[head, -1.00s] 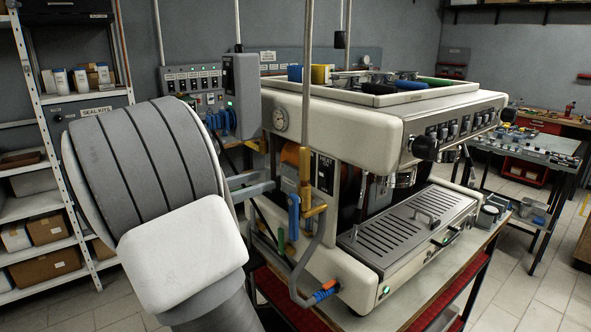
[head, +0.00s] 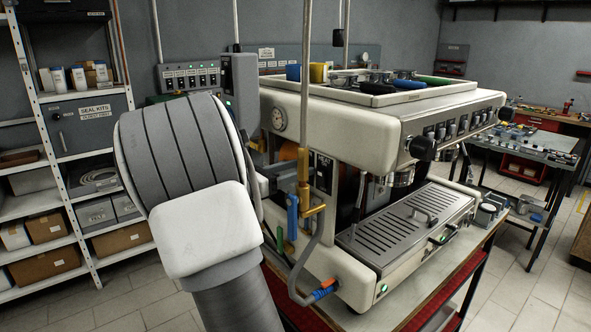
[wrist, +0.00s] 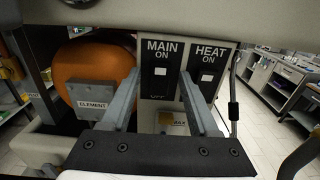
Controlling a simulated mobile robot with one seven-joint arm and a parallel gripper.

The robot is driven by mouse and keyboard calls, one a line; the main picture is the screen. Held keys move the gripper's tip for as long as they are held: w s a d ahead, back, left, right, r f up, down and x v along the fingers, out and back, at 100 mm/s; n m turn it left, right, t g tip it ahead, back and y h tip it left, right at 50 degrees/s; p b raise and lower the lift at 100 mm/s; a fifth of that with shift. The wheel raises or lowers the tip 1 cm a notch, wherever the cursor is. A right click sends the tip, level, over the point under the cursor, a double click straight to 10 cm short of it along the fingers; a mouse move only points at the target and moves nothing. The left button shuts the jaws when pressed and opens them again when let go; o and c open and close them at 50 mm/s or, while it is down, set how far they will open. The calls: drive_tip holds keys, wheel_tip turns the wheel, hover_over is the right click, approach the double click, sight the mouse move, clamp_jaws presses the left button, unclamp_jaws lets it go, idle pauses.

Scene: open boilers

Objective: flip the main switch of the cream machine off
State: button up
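The cream machine (head: 340,122) stands on a bench in the head view. The left finger is left of the main switch; the right finger reaches between the two switches. I cannot tell whether they touch the panel. In the head view my arm hides the gripper.
An orange boiler (wrist: 95,65) with an ELEMENT label is left of the panel. A brass pipe (head: 304,150) with blue and green handles stands before the machine's side. A grey wall-mounted box (head: 240,92) is behind my arm. Shelves (head: 75,160) stand at the left.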

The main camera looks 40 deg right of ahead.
clamp_jaws()
drive_tip(key=h+b, duration=0.1)
drive_tip(key=f+h+b, duration=0.1)
drive_tip(key=h+b, duration=0.1)
drive_tip(key=shift+a, duration=0.1)
idle(0.5)
drive_tip(key=shift+o, duration=0.6)
unclamp_jaws()
drive_tip(key=b+v, duration=0.1)
drive_tip(key=v, duration=1.6)
drive_tip(key=shift+w+f, duration=0.25)
